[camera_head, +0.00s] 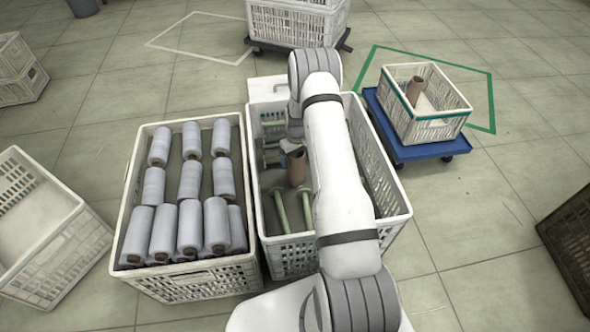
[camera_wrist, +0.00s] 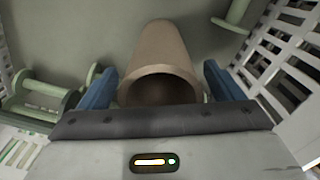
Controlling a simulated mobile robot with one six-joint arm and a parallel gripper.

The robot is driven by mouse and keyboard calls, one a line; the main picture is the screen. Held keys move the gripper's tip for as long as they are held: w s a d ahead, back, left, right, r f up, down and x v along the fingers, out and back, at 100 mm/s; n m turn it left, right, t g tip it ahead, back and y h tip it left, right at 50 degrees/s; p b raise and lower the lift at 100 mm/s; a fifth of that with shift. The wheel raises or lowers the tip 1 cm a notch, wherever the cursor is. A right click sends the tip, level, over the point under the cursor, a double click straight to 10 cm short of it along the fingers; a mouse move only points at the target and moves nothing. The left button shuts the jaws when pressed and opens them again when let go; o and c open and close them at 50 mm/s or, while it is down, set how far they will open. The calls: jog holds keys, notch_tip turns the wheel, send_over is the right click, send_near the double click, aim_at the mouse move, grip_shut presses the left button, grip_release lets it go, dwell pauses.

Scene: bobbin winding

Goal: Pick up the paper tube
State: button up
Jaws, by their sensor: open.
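A brown paper tube (camera_head: 296,166) stands in the middle crate (camera_head: 404,216), among green bobbins. In the wrist view the hollow tube (camera_wrist: 161,62) lies between the two blue fingers of my gripper (camera_wrist: 160,88). The gripper is open, with a gap visible at each side of the tube. In the head view my gripper (camera_head: 292,148) is at the tube's upper end, and my arm hides part of it and of the crate. A second brown tube (camera_head: 415,92) is in the small crate on the blue dolly at the right.
Green bobbins (camera_head: 281,211) lie around the tube; one (camera_wrist: 42,95) is close left of the fingers. The crate wall (camera_wrist: 285,60) is close on the right. A crate of wrapped white rolls (camera_head: 189,180) adjoins on the left. The blue dolly (camera_head: 420,152) stands right, with free floor around it.

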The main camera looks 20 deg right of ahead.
notch_tip(320, 180, down, 2)
jog(key=shift+f, duration=0.1)
jog(key=shift+c, duration=0.6)
jog(key=c, duration=1)
jog(key=shift+o, duration=0.2)
jog(key=shift+r, duration=0.25)
